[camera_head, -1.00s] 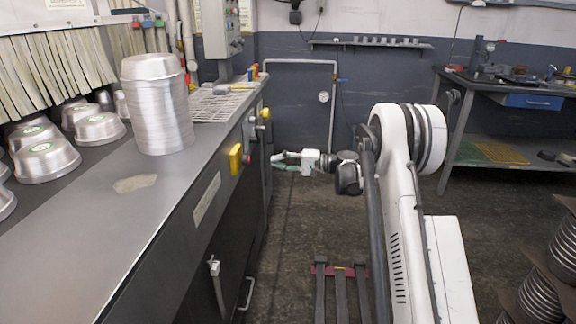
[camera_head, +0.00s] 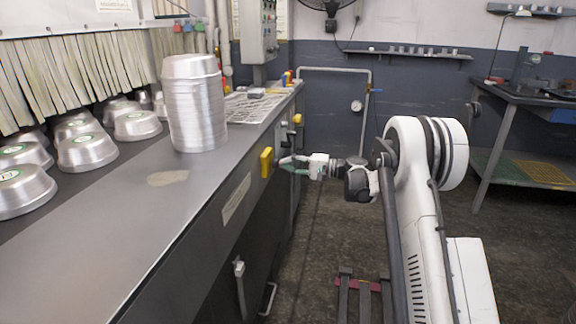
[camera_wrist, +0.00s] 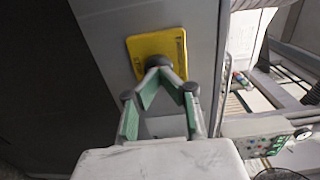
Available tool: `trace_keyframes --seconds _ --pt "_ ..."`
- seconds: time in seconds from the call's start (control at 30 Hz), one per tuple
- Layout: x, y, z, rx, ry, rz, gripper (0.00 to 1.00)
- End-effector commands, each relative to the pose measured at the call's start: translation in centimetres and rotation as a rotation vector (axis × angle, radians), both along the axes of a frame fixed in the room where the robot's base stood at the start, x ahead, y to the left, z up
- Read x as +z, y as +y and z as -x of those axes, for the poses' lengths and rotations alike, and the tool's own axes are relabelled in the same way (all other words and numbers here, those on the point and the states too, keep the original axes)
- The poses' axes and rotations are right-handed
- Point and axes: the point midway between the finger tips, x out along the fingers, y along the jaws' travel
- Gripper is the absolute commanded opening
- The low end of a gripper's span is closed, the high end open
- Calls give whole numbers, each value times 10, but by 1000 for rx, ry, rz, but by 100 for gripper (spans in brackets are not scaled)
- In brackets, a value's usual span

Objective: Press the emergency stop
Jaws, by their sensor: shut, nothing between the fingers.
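The emergency stop's yellow housing (camera_head: 266,162) is on the front face of the counter. It also shows in the wrist view (camera_wrist: 140,50), with a dark round shape at its lower middle, by my fingertips. I cannot tell whether that shape is the button or part of the fingers. My gripper (camera_head: 282,161) is shut and empty, its green-padded fingers pointing at the housing. In the wrist view the fingertips (camera_wrist: 158,68) meet in front of the housing, at or very near its face. Whether they touch the button cannot be told.
The counter (camera_head: 130,240) carries a tall stack of metal pans (camera_head: 196,110) and several upturned pans (camera_head: 87,150) at the left. A second yellow fitting (camera_head: 297,119) is farther along the front. A door handle (camera_head: 240,285) projects below. Floor right of the counter is partly open.

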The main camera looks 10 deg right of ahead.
Motion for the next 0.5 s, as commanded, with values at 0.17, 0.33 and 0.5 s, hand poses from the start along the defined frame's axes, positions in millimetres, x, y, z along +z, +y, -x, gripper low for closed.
trace_keyframes --seconds 0.17,0.33,0.5 --pt "0 17 -8 1 0 0 0" --pt "0 18 -8 2 0 0 0" --pt "0 17 -7 3 0 0 0"
